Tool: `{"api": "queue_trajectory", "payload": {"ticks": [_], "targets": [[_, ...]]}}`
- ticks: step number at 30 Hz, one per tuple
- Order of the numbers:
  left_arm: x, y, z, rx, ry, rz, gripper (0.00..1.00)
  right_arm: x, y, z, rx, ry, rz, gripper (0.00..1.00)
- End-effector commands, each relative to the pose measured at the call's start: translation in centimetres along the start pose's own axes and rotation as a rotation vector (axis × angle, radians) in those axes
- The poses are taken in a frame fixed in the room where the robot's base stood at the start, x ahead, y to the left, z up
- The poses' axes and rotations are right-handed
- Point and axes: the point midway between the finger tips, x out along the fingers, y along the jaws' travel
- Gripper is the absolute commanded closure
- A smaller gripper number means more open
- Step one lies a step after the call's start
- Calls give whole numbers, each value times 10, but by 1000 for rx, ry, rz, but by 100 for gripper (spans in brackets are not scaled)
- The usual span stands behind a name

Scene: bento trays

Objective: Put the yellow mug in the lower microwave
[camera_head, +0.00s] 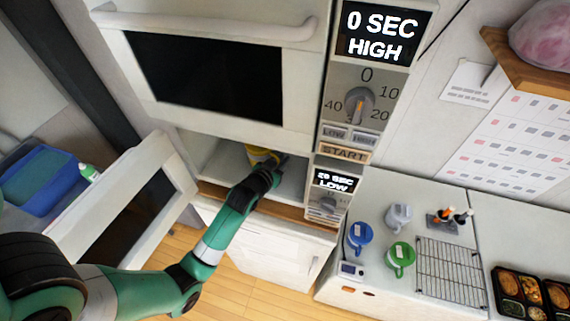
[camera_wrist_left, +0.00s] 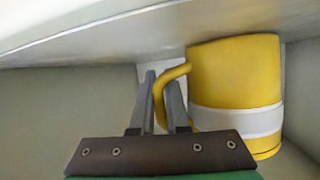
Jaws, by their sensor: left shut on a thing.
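The yellow mug (camera_wrist_left: 236,75), with a white band, is inside the lower microwave (camera_head: 213,160), whose door (camera_head: 125,205) hangs open to the left. In the head view the mug (camera_head: 262,153) shows just past my left gripper (camera_head: 277,166). In the left wrist view, my left gripper (camera_wrist_left: 163,95) is shut on the mug's handle, one finger on each side of it. The mug looks nearly upright; whether its base touches the microwave floor is hidden. My right gripper is not in view.
The upper microwave (camera_head: 210,75) is closed above. A blue mug (camera_head: 360,234), a green mug (camera_head: 399,257), a grey mug (camera_head: 398,215) and a wire rack (camera_head: 450,270) are on the right counter (camera_head: 395,185). A blue bin (camera_head: 40,180) stands at far left.

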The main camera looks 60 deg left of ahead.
Motion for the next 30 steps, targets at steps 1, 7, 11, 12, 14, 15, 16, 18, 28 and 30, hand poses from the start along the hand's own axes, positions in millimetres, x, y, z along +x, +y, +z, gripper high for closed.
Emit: {"api": "queue_trajectory", "payload": {"ticks": [1, 7, 11, 12, 14, 15, 16, 18, 28, 30], "targets": [[1, -1, -1, 1, 9, -2, 100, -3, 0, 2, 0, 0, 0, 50], [0, -1, -3, 1, 9, -1, 100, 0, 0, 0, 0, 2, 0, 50], [2, -1, 1, 1, 8, -1, 100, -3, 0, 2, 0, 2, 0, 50], [2, 0, 2, 0, 4, -1, 81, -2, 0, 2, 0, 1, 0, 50], [2, 0, 2, 0, 3, -1, 71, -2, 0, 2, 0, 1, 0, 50], [2, 0, 2, 0, 3, -1, 63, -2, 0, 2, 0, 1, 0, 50], [2, 0, 2, 0, 3, -1, 58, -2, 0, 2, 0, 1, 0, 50], [2, -1, 2, 0, 3, -1, 57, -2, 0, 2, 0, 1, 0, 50], [-7, -1, -2, 0, 4, -1, 57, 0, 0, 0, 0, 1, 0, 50], [-18, -1, -1, 0, 5, -1, 57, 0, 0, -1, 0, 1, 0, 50]]}}
